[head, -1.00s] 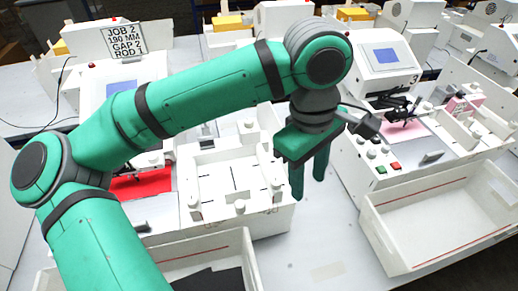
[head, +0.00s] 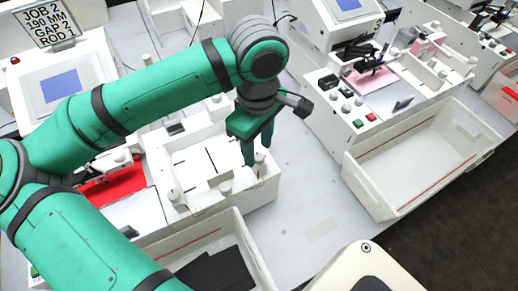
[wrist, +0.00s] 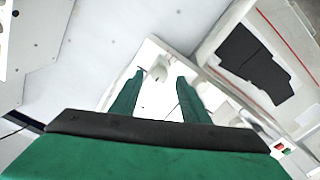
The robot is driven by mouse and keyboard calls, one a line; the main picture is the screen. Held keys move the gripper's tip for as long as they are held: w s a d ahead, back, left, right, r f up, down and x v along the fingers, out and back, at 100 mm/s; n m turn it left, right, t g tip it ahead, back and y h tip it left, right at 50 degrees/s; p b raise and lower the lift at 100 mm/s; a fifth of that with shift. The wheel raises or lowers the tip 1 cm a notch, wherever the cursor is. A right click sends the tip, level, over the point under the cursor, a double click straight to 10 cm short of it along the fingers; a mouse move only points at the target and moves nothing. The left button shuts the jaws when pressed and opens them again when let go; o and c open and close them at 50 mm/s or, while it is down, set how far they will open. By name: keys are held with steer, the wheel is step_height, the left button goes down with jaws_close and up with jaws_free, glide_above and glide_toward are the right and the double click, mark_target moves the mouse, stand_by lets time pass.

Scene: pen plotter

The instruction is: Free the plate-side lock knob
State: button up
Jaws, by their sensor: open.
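My green gripper (head: 256,158) points down over the right end of the white plotter bed (head: 200,158), its two fingers apart. In the wrist view the open fingers (wrist: 160,80) show a pale knob (wrist: 159,72) between or beyond them; I cannot tell whether they straddle it. In the head view a small white knob (head: 260,159) stands right at the fingertips, partly hidden. No label shows which is the plate-side lock knob.
A red sheet (head: 115,187) lies left of the bed. A white bin with dark sheets (head: 262,278) stands in front. A second plotter (head: 345,95) and an empty white bin (head: 350,165) stand right. The sign (head: 50,25) reads JOB 2, 190 MM, GAP 2, ROD 1.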

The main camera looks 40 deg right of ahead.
mark_target(259, 158)
steer(key=shift+f, duration=1.1)
jaws_close()
steer(key=shift+w+d, duration=0.1)
